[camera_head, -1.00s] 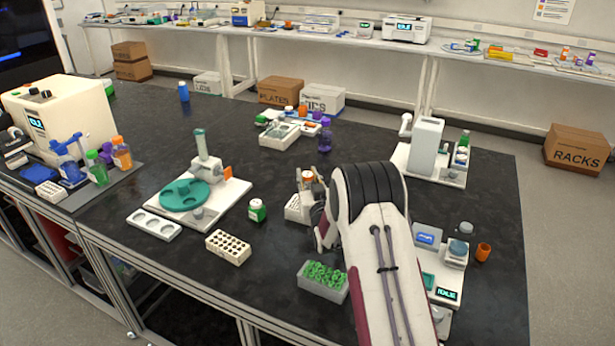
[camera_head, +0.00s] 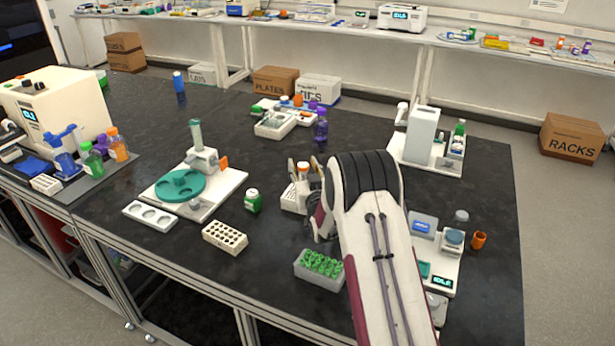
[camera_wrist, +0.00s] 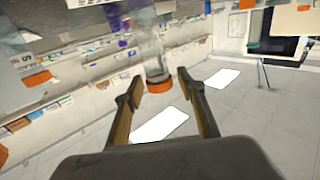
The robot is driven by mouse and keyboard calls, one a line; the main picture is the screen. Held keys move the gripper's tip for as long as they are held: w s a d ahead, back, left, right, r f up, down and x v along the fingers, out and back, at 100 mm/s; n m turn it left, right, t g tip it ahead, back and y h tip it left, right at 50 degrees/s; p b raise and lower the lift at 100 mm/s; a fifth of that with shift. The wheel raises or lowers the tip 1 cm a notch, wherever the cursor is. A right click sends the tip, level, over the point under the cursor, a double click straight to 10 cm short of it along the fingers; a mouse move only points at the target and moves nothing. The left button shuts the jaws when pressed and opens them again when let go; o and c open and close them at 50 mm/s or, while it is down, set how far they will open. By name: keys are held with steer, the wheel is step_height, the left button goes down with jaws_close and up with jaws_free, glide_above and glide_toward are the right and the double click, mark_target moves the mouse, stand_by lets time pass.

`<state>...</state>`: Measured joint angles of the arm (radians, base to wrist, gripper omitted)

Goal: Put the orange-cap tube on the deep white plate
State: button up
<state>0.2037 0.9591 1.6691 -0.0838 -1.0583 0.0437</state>
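The orange-cap tube (camera_head: 303,167) stands upright at a white rack in mid-table. In the wrist view its orange cap (camera_wrist: 158,85) and clear body (camera_wrist: 153,58) appear between the fingertips. My gripper (camera_head: 304,172) is open, with one finger on each side of the tube; in the wrist view (camera_wrist: 160,80) small gaps show beside the cap. The arm hides part of this area. A cream block with many wells (camera_head: 225,238) lies front left of the rack, and a flat white three-well plate (camera_head: 150,216) lies further left. I cannot tell which is the deep white plate.
The white rack (camera_head: 290,202) is just below my gripper. A green bottle (camera_head: 253,200) stands left of it and a box of green caps (camera_head: 320,268) in front. A teal-disc stand (camera_head: 181,186) is left, a purple bottle (camera_head: 321,127) behind. Bare table lies between them.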

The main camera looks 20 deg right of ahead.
steer(key=shift+s+r, duration=0.1)
steer(key=s+a, duration=0.1)
steer(key=s, duration=1)
steer(key=shift+s+a, duration=0.25)
steer(key=shift+s, duration=0.1)
steer(key=shift+r, duration=0.1)
stand_by(0.6)
steer(key=s+a+r+g+y, duration=0.1)
steer(key=s+a+r+g, duration=0.55)
steer(key=s+r, duration=0.65)
steer(key=s+a+g, duration=0.2)
steer(key=s+a, duration=0.1)
steer(key=s, duration=1.3)
steer(key=s+a+n+g+y, duration=0.1)
steer(key=s+a+g, duration=0.2)
steer(key=s, duration=1.3)
steer(key=shift+s+a+r+n+g, duration=0.15)
steer(key=shift+a+n+g, duration=0.05)
steer(key=shift+n+g, duration=0.15)
